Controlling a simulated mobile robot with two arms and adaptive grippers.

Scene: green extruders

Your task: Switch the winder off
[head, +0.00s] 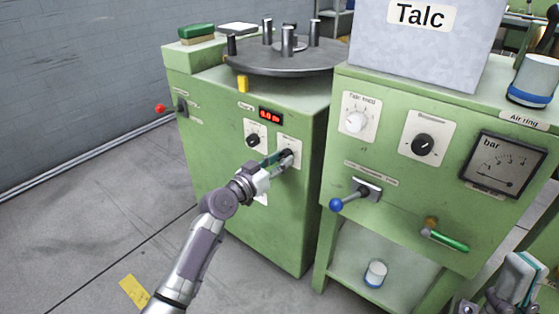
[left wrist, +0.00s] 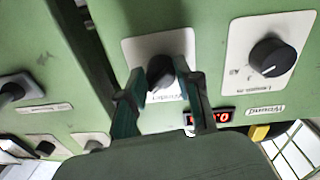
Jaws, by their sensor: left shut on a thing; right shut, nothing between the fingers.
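The winder (head: 215,140) is the green cabinet at the left, with a round grey turntable (head: 280,62) on top. Its front carries a red-lit display (head: 270,116), which also shows in the left wrist view (left wrist: 210,117), and two dark knobs on white plates. My left gripper (head: 280,160) is at the right-hand knob (head: 288,154). In the left wrist view my left gripper (left wrist: 159,72) has its two green fingers shut on this dark knob (left wrist: 159,74); which way it points is unclear. My right gripper (head: 520,274) is at the bottom right, shut and empty, partly cut off.
The other winder knob (head: 253,140) is just left. A green talc cabinet (head: 395,210) stands close on the right, with a blue-tipped lever (head: 337,204), a green handle (head: 445,240) and a gauge (head: 505,164). The floor at left is clear.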

